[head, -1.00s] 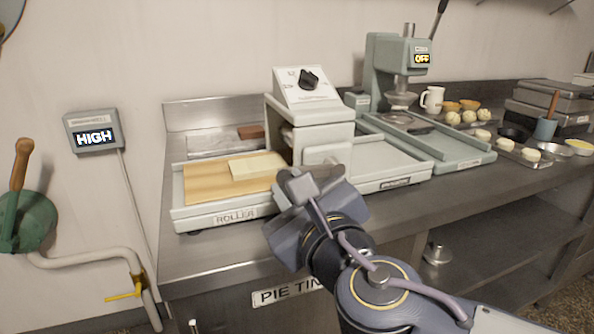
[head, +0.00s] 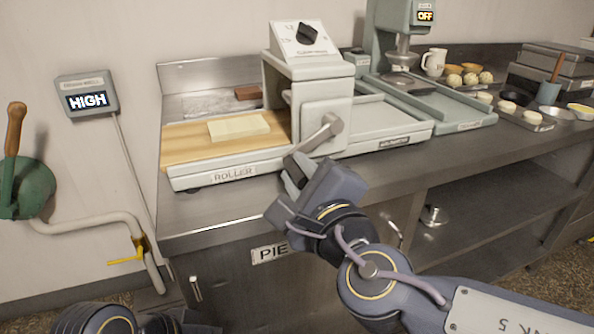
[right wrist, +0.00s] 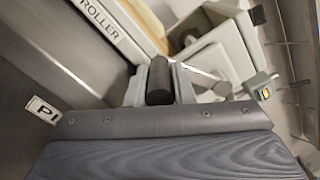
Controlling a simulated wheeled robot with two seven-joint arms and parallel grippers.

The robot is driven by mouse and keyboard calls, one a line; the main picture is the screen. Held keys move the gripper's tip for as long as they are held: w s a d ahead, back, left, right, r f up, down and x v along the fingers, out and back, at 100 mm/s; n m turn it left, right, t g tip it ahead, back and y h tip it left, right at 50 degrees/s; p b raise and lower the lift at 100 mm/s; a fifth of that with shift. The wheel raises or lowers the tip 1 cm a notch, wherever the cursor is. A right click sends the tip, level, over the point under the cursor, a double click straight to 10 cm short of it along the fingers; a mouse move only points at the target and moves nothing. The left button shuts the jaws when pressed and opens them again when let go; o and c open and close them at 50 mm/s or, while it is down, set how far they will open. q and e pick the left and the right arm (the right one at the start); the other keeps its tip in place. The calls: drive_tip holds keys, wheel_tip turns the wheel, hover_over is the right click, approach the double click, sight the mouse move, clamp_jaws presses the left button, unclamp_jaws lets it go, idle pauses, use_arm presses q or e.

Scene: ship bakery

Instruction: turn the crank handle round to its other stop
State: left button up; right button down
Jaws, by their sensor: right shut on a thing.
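The crank handle (head: 318,135) is a grey metal arm on the front of the roller machine (head: 309,72). From its hub it slants down to the left. Its dark cylindrical grip (right wrist: 159,80) shows in the right wrist view between the two fingers. My right gripper (head: 292,173) is shut on this grip, in front of the machine and below the hub. The fingers hide most of the grip in the head view. My left gripper is not seen; only dark arm parts show at the bottom left.
A wooden board (head: 185,143) with a pale dough sheet (head: 240,126) lies on the machine's left bed. The counter's front edge (head: 215,230) runs just below. A wall display (head: 87,98) reads HIGH. A press (head: 390,45) stands behind at right, reading OFF.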

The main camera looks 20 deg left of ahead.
drive_tip(key=shift+f, duration=0.25)
drive_tip(key=c, duration=1.3)
unclamp_jaws()
drive_tip(key=shift+o, duration=0.2)
drive_tip(key=shift+r, duration=0.1)
drive_tip(key=p+v, duration=0.1)
drive_tip(key=v, duration=0.7)
drive_tip(key=shift+p, duration=0.4)
drive_tip(key=shift+w, duration=0.15)
